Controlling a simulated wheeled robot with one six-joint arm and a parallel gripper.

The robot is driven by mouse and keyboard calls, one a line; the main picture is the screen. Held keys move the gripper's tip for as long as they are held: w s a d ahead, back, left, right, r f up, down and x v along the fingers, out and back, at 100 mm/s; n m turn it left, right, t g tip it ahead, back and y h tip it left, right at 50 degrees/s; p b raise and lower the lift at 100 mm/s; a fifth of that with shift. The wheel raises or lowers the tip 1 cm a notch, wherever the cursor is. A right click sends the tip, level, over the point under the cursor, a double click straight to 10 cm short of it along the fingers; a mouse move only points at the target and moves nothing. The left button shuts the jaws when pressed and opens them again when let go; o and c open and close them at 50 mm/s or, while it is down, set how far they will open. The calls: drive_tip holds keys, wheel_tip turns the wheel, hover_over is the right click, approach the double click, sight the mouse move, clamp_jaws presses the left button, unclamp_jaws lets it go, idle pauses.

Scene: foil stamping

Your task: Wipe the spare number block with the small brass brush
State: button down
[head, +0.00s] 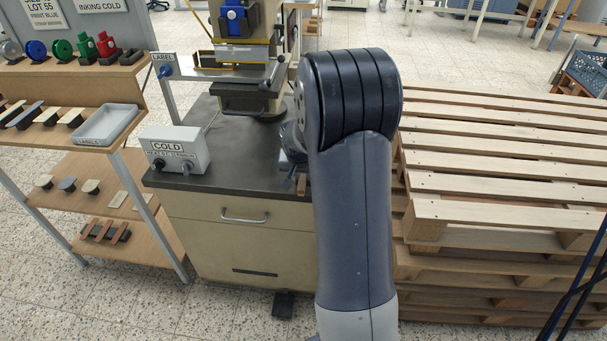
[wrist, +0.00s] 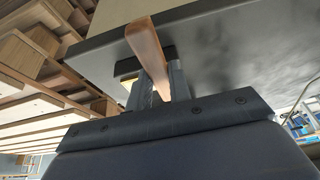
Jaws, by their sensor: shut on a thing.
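My gripper (wrist: 166,80) is shut on a reddish-brown wooden handle, which looks like that of the small brass brush (wrist: 148,45), in the wrist view. The handle sticks out past the fingers over the dark bench top. Its bristles cannot be made out. In the head view my arm hides most of the gripper; a bit of the brown handle (head: 301,187) shows at the bench's right edge. A small yellowish piece (wrist: 127,80) shows beside the fingers in the wrist view; I cannot tell whether it is the spare number block. I cannot identify the block elsewhere.
The dark bench top (head: 235,180) carries a press (head: 245,95) and a grey control box marked COLD (head: 175,150). A shelf rack (head: 75,150) with stamps, tools and a grey tray (head: 106,125) stands at left. Stacked wooden pallets (head: 500,185) stand close on the right.

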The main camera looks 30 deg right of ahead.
drive_tip(key=r, duration=0.1)
drive_tip(key=r+p, duration=0.1)
drive_tip(key=r, duration=0.1)
drive_tip(key=shift+s+d+r, duration=0.15)
drive_tip(key=shift+s+d, duration=0.05)
drive_tip(key=shift+w+r+p, duration=0.1)
drive_tip(key=shift+r+p, duration=1.45)
drive_tip(key=shift+r, duration=0.8)
